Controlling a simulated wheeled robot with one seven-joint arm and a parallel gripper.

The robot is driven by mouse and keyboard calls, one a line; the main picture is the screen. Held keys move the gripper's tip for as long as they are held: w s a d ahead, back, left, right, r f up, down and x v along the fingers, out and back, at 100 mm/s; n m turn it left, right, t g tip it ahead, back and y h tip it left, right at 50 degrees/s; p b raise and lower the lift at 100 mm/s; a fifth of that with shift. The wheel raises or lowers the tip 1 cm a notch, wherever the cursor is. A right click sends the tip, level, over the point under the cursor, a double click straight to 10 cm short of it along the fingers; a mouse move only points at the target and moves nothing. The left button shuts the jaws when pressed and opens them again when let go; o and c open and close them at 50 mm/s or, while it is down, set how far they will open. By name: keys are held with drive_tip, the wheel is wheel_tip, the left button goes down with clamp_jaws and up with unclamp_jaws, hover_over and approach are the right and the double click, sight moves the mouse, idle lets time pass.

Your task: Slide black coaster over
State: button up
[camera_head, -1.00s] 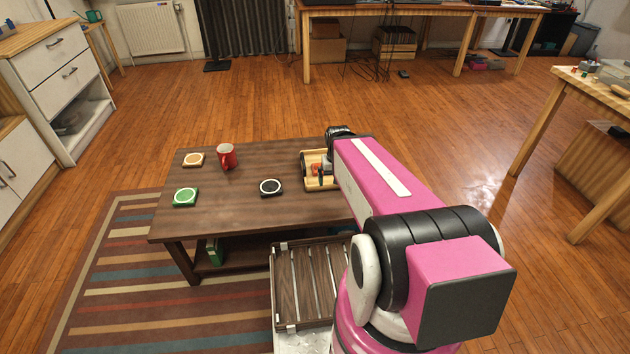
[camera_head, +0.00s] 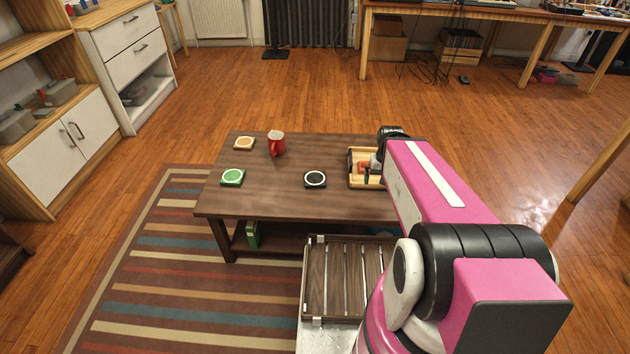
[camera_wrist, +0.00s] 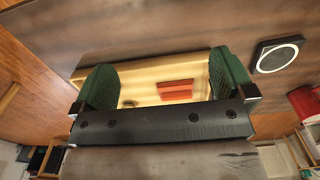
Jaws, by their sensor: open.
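In the head view my arm hides the gripper's fingers and part of the tray (camera_head: 355,170).
A red mug (camera_head: 276,143) stands near the table's far edge. An orange-rimmed coaster (camera_head: 244,143) and a green coaster (camera_head: 232,177) lie at the left. Bare tabletop lies around the black coaster. A slatted rack (camera_head: 330,285), maybe mine, is in front of the table.

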sight(316, 177)
idle(0.4)
